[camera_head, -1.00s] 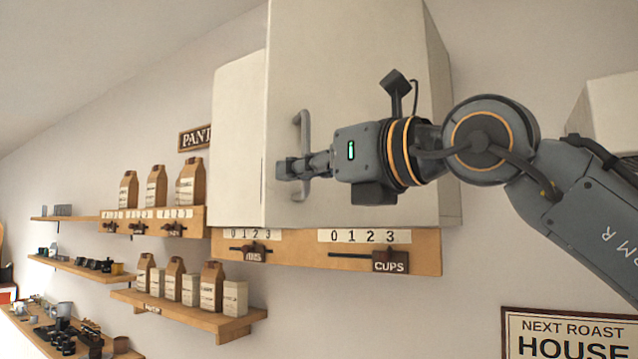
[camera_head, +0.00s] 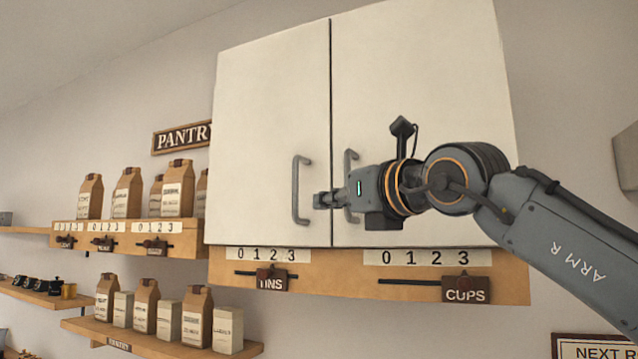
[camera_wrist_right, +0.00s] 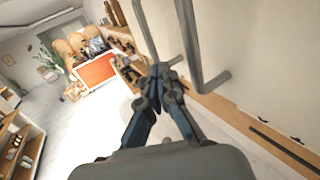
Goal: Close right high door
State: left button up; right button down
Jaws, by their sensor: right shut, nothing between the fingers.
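The right high door (camera_head: 430,100) is a cream cabinet door and looks flush with the left door (camera_head: 270,130), with a thin dark seam between them. Its grey bar handle (camera_head: 350,160) is partly hidden behind my right gripper (camera_head: 322,200), whose fingertips are in front of the seam, between the two handles. In the right wrist view the gripper (camera_wrist_right: 160,78) is shut and empty, with two bar handles just beyond and beside it, the nearer one at right (camera_wrist_right: 190,50). My left gripper is not in view.
The left door's handle (camera_head: 297,190) is just left of my fingertips. A wooden rail (camera_head: 345,285) with sliders labelled TINS and CUPS runs under the cabinet. Shelves with paper bags (camera_head: 175,190) are at left. The wall at right is mostly clear.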

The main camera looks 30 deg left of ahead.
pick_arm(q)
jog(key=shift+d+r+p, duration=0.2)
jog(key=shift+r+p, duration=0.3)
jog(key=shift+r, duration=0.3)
pick_arm(e)
jog(key=shift+w+a, duration=0.15)
jog(key=shift+w, duration=0.35)
jog(key=shift+w+a, duration=0.15)
jog(key=shift+w, duration=0.35)
